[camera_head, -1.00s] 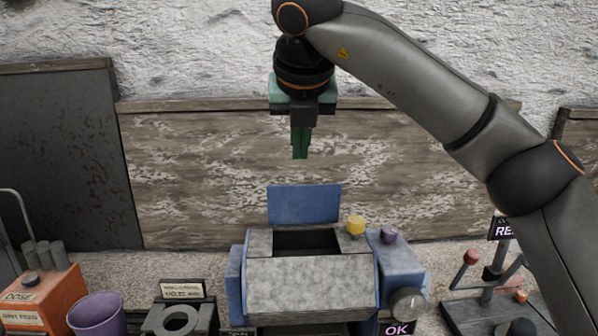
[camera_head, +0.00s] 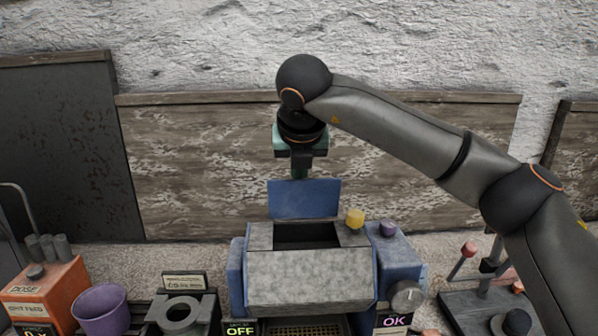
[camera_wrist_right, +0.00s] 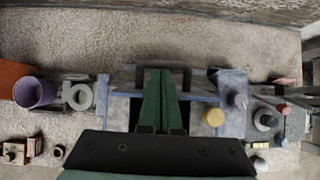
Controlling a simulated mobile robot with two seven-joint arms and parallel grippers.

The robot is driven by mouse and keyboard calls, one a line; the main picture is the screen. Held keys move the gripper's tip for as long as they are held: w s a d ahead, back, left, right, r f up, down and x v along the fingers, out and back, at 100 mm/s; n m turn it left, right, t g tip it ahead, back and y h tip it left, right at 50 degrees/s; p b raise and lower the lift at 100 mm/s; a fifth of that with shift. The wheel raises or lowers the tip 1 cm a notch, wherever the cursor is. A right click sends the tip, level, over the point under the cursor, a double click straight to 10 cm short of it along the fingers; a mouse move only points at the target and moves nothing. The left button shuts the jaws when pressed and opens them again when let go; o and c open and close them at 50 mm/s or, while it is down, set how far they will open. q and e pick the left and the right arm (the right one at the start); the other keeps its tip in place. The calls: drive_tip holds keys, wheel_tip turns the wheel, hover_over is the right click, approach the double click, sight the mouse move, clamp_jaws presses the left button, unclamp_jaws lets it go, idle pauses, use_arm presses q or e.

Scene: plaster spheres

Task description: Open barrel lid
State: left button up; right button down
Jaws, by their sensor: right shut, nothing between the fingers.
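A blue machine with a grey sloped front (camera_head: 308,280) stands at the middle of the bench. A dark opening (camera_head: 306,234) shows in its top. A blue panel (camera_head: 304,200) stands upright behind the opening; I cannot tell whether this is the barrel lid. My right gripper (camera_head: 298,174) points down above and behind this panel, which seems to hide its fingertips. In the right wrist view, its green fingers (camera_wrist_right: 158,100) are together, with nothing between them, over the machine. Contact with the panel cannot be told. My left gripper is not in view.
A yellow knob (camera_head: 355,218) and a purple knob (camera_head: 388,230) are on the machine's right top. A purple cup (camera_head: 100,310), a grey ring fixture (camera_head: 180,312) and an orange box (camera_head: 45,295) stand left. A stand with red balls (camera_head: 468,249) is at right. A wooden board (camera_head: 200,160) is behind.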

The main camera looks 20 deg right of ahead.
drive_tip(key=w, duration=0.2)
drive_tip(key=shift+w+d+f, duration=0.1)
drive_tip(key=shift+w+d, duration=0.25)
drive_tip(key=shift+d, duration=0.05)
idle(0.3)
